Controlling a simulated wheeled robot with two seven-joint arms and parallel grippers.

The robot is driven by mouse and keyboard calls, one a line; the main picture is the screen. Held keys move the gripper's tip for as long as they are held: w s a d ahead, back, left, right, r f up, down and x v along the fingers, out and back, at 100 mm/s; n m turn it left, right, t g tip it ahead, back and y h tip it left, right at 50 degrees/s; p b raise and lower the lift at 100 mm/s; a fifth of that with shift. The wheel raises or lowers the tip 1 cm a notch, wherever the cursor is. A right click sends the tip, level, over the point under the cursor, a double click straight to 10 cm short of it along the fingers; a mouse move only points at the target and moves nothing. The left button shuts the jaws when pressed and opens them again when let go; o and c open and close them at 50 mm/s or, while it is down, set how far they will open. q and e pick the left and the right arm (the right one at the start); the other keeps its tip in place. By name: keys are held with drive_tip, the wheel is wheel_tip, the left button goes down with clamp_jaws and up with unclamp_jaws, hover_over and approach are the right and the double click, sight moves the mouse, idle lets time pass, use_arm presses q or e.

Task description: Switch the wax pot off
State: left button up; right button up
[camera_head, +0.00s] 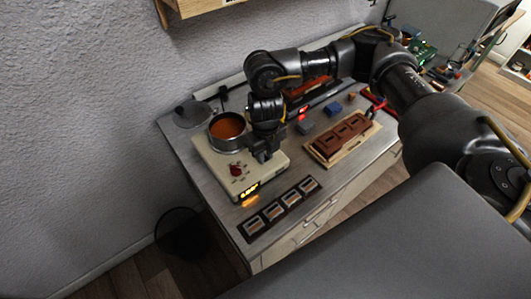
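The wax pot (215,165) is a cream box with a round metal pot of orange-brown wax (227,126) set in its back part. A red knob (236,170) sits on its front top, and an amber display (250,190) glows on its front edge. My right gripper (264,156) points down over the right side of the wax pot's housing, to the right of the knob and apart from it. Its fingers are small and dark here, so I cannot tell whether they are open or shut. My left gripper is not in view.
A dark strip with several square cells (281,208) lies along the bench's front. A wooden tray (318,154) with brown blocks stands to the right. A dark round lid (192,113) lies behind the pot. Small blue blocks (334,109) lie further back.

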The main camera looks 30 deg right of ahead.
clamp_jaws()
drive_tip(key=shift+w+r+g+p, duration=0.15)
drive_tip(key=shift+r+g+p, duration=0.05)
drive_tip(key=shift+g+p, duration=0.25)
drive_tip(key=shift+w+g+p, duration=0.25)
drive_tip(key=shift+g+p, duration=0.15)
drive_tip(key=shift+g, duration=0.65)
drive_tip(key=o, duration=0.7)
unclamp_jaws()
drive_tip(key=b+v, duration=0.2)
drive_tip(key=v, duration=0.8)
drive_tip(key=shift+a+r, duration=0.2)
drive_tip(key=shift+r, duration=0.1)
